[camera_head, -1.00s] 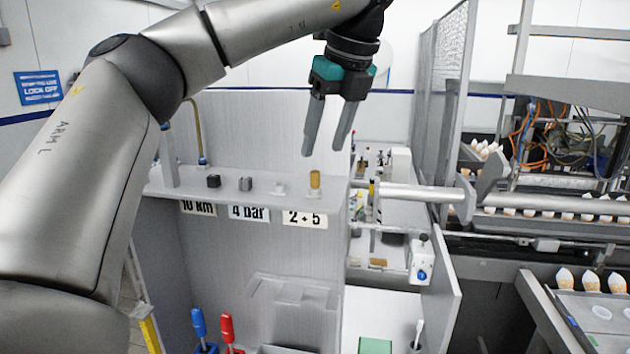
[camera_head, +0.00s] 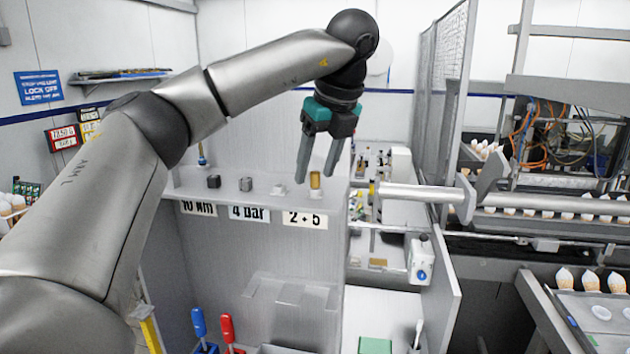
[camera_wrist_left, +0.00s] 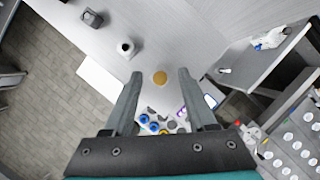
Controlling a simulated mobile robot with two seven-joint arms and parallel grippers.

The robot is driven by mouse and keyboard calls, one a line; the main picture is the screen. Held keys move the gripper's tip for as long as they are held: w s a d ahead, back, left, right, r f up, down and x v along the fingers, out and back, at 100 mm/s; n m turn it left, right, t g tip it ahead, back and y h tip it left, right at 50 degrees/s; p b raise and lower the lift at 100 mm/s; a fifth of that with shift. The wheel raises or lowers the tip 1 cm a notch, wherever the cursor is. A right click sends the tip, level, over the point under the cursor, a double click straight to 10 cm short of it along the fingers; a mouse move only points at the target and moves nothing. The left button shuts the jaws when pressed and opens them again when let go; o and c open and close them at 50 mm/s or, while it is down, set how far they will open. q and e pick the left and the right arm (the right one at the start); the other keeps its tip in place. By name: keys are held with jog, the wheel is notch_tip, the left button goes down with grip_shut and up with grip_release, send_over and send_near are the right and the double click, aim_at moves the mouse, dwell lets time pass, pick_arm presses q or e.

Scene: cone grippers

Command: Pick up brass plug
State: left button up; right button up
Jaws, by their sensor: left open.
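The brass plug (camera_head: 315,181) stands upright on a grey shelf (camera_head: 228,196), above the "2 + 5" label. In the left wrist view the brass plug (camera_wrist_left: 160,78) shows from above as a round tan top between the finger lines. My left gripper (camera_head: 317,180) is open and empty, pointing down with its two grey fingers on either side of the plug in the head view. In the left wrist view my left gripper (camera_wrist_left: 158,75) has its fingertips flanking the plug with gaps on both sides. I cannot tell how far above it they are. My right gripper is not in view.
A white piece (camera_head: 278,190), a grey block (camera_head: 246,184) and a dark block (camera_head: 213,181) stand left of the plug on the shelf. A horizontal metal cylinder (camera_head: 428,193) and a mesh guard (camera_head: 440,110) are to the right.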

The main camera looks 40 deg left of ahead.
pick_arm(q)
jog(key=shift+c, duration=0.4)
grip_shut()
